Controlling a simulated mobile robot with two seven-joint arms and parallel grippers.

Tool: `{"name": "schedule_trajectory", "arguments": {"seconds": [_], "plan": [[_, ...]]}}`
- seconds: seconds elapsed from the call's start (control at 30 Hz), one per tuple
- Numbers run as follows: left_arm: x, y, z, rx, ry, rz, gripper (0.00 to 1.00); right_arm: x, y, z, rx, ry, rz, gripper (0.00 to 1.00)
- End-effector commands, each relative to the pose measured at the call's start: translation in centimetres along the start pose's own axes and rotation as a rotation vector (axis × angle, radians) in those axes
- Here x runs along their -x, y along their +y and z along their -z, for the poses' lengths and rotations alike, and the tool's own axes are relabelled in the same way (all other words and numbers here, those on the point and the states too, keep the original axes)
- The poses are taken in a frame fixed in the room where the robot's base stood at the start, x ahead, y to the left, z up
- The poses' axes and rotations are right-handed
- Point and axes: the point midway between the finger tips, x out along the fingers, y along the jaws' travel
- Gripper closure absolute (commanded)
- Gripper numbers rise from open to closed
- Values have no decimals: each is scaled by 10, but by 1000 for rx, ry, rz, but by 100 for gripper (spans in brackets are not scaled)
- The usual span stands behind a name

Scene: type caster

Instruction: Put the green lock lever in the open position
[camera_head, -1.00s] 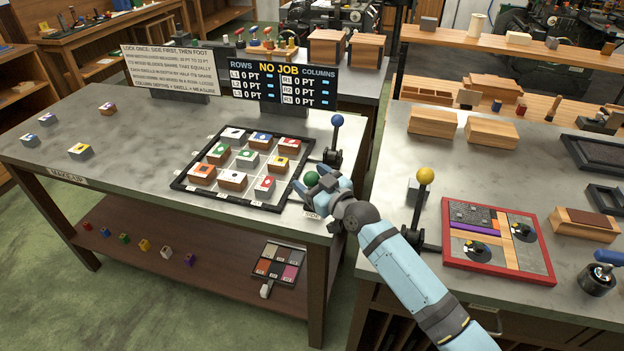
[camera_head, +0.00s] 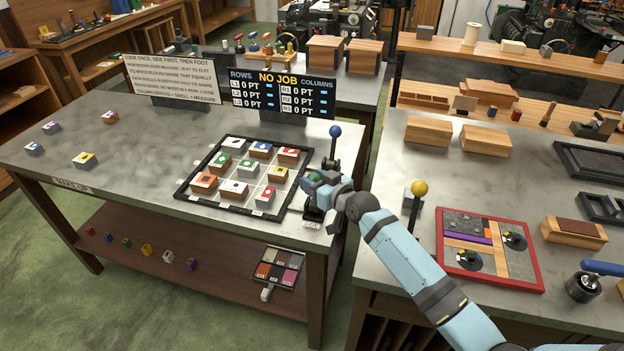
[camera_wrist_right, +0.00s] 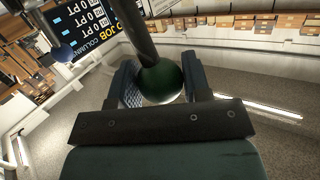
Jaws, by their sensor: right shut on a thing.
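The green lock lever's round knob (camera_wrist_right: 160,82) sits between the fingers of my right gripper (camera_wrist_right: 165,88) in the right wrist view, with its dark shaft running up out of the picture. In the head view my right gripper (camera_head: 322,184) is shut on the green knob (camera_head: 314,177) at the right edge of the left table. The gripper hides part of the lever. A blue-knobbed lever (camera_head: 335,131) stands upright just behind it; its knob also shows in the right wrist view (camera_wrist_right: 62,52). My left gripper is not in view.
A black-framed tray (camera_head: 235,212) of several marked blocks lies left of the gripper. A yellow-knobbed lever (camera_head: 419,188) and a red-framed board (camera_head: 537,265) are on the right bench. The sign reading "NO JOB" (camera_head: 280,90) stands behind. A gap separates the two tables.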

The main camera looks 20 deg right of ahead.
Motion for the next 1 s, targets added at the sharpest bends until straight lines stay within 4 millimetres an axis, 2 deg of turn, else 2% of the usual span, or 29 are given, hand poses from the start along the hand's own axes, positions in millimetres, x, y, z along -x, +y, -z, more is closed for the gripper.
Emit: {"name": "schedule_trajectory", "arguments": {"seconds": [0.03, 0.27, 0.6, 1.0], "plan": [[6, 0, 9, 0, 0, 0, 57, -2, 5, 8, -33, -24, 2, 98], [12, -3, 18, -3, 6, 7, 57, -14, 24, 8, -205, -136, 22, 98], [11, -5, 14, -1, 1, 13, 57, -28, 45, 4, -399, -261, 44, 98], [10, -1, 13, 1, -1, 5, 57, -34, 52, 2, -484, -316, 55, 98]]}}
